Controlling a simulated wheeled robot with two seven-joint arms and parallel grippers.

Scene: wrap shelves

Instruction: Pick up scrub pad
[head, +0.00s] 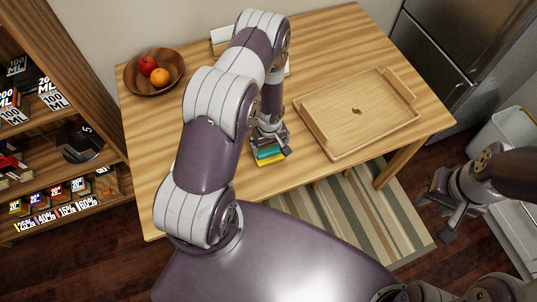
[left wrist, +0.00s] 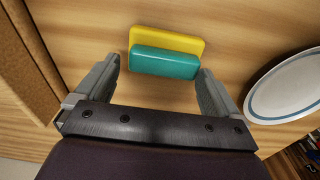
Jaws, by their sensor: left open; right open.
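The scrub pad (head: 270,160), a yellow layer with a teal block, lies on the wooden table near its front edge. In the left wrist view the scrub pad (left wrist: 170,40) is at the top centre, just beyond and between the finger tips. My left gripper (head: 268,143) is above the pad, pointing down, and partly hides it in the head view. Its fingers also show in the left wrist view (left wrist: 158,70), spread apart with nothing held. My right gripper (head: 436,217) is open and empty, off the table at the right.
A wooden tray (head: 330,148) lies to the right of the pad. A bowl (head: 172,84) of fruit stands at the back left. A white plate with a blue rim (left wrist: 290,84) is beside the left gripper. Shelves (head: 112,183) stand left; a fridge (head: 436,58) stands right.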

